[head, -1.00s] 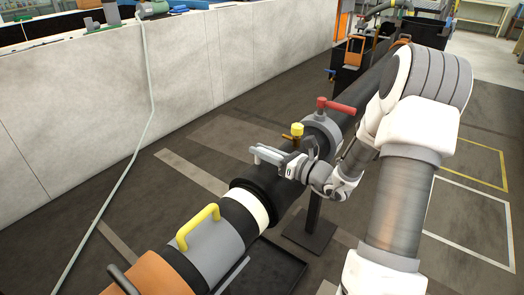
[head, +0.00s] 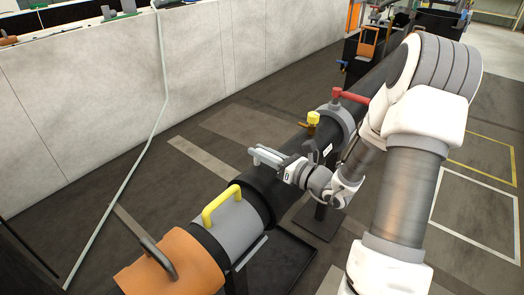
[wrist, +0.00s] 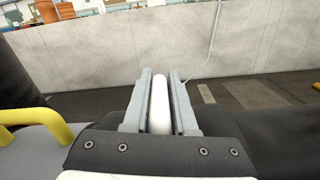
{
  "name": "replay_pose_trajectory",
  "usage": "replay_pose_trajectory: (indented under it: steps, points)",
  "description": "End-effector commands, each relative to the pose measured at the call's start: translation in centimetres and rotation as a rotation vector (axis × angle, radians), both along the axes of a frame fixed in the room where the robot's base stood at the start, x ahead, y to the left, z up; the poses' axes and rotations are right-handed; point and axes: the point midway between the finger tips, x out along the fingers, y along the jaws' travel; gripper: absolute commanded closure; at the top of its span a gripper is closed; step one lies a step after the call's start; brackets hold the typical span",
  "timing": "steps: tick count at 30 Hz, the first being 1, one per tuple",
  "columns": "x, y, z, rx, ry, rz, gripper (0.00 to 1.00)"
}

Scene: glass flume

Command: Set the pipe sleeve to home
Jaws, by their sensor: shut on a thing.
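The pipe sleeve (head: 264,194) seems to be the black collar around the dark pipe (head: 372,88) in the head view. It sits against the grey section (head: 238,226) with the yellow handle (head: 220,203), with no white band showing between them. My gripper (head: 262,154) is above the collar's far side. In the wrist view my gripper (wrist: 160,82) is shut on a white rounded bar (wrist: 160,105), which looks like the sleeve's grip. The bar's foot is hidden by the gripper body.
An orange section (head: 172,266) with a dark handle (head: 152,255) lies at the near end. A yellow knob (head: 313,118) and a red lever (head: 352,96) stand farther up the pipe. A concrete wall (head: 120,95) runs behind.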

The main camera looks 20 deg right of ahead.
Motion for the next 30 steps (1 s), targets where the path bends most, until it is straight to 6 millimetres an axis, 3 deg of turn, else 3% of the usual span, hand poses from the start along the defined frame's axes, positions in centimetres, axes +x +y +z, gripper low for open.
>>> replay_pose_trajectory:
  steps: [4, 5, 9, 20, 23, 30]
  points:
    - [-0.4, 0.7, -0.2, 0.008, 0.010, 0.016, 1.00]
    - [-0.4, 0.7, -0.2, 0.008, 0.010, 0.016, 0.73]
    - [-0.3, 0.6, -0.2, 0.007, 0.009, 0.015, 0.48]
    - [-0.7, 0.0, -0.1, 0.004, 0.006, 0.008, 0.48]
    - [-1.9, -0.8, 0.0, 0.005, 0.007, 0.006, 0.48]
    - [-6.5, -4.0, 0.1, 0.005, 0.009, 0.004, 0.48]
